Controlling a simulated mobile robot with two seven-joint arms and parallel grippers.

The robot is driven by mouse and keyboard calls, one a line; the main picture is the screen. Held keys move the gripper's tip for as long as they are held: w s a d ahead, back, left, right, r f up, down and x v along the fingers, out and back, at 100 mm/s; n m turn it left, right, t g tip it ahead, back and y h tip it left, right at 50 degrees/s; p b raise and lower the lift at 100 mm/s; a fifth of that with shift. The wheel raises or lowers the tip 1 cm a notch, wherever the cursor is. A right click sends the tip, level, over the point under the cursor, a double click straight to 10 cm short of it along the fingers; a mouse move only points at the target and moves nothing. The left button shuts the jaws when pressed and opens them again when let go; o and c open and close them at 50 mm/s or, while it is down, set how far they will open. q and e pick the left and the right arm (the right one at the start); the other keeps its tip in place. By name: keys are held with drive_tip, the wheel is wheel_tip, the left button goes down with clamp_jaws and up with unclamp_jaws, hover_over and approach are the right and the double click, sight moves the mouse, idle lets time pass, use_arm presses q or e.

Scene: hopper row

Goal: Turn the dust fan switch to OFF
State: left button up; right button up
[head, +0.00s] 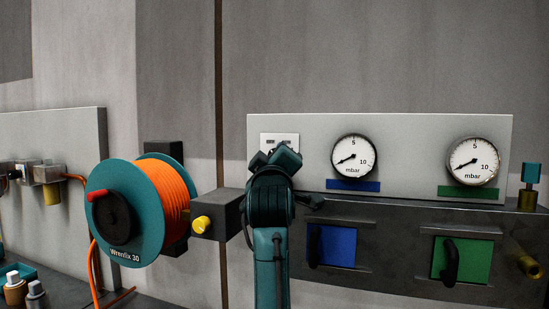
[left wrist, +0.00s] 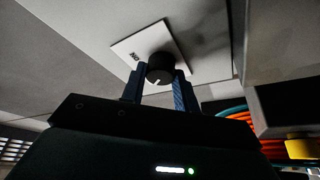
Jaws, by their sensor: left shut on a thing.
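The dust fan switch is a black round knob (left wrist: 160,66) with a white pointer mark, on a white plate (left wrist: 150,37) in the left wrist view. A small label on the plate seems to read ON; I cannot tell the knob's setting for sure. The plate also shows in the head view (head: 280,136), at the left end of the grey panel, with labels too small to read. My left gripper (left wrist: 159,77) has its fingers on both sides of the knob, shut on it. In the head view my left gripper (head: 275,157) hides the knob. My right gripper is not in view.
Two mbar gauges (head: 353,156) (head: 473,162) sit right of the switch, above a blue hatch (head: 332,246) and a green hatch (head: 476,261) with black handles. An orange hose reel (head: 128,212) and a yellow knob (head: 201,223) stand left of my arm.

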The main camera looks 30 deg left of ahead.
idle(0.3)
use_arm(q)
drive_tip(key=o, duration=1)
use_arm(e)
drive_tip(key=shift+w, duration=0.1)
